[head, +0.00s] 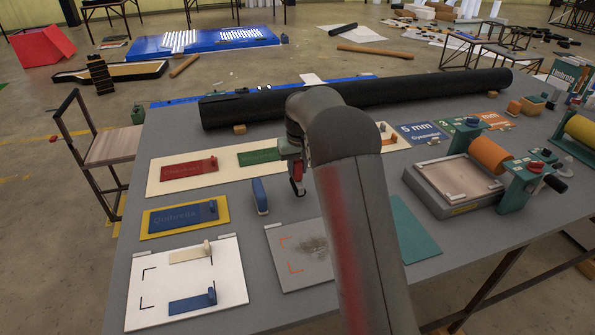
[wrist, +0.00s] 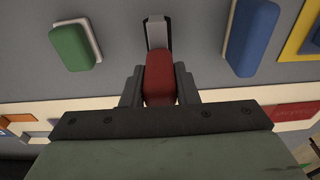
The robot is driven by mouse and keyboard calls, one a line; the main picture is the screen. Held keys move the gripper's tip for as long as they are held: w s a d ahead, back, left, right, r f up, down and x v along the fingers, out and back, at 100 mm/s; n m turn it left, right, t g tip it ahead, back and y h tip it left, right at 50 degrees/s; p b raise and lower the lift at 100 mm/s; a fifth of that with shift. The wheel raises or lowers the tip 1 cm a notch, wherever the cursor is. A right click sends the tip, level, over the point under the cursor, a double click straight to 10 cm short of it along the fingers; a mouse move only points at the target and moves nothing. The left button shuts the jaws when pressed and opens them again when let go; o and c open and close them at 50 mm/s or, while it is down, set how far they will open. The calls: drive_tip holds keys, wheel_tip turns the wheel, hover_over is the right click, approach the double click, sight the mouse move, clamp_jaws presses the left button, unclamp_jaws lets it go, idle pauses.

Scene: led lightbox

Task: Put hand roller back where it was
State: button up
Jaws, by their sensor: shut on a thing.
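My gripper (head: 293,152) is near the middle of the table, partly behind my arm in the head view. In the wrist view its two dark fingers (wrist: 159,82) are closed on either side of a red handle. This looks like the hand roller (wrist: 158,70); a pale and dark end piece sticks out beyond the handle. In the head view the hand roller (head: 298,171) hangs below the gripper, its dark end lowest. It appears to be held above the grey tabletop; the exact gap cannot be told.
A blue block (head: 260,196) stands just left of the gripper. A green block with a pale edge (wrist: 72,47) shows in the wrist view. Cream boards with red and green plates (head: 189,170) lie behind. A long black roll (head: 350,98) spans the back; a press (head: 460,183) stands right.

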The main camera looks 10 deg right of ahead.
drive_tip(key=shift+f, duration=1.15)
drive_tip(key=shift+f, duration=0.2)
drive_tip(key=o, duration=1)
drive_tip(key=shift+o, duration=0.2)
drive_tip(key=shift+r, duration=0.1)
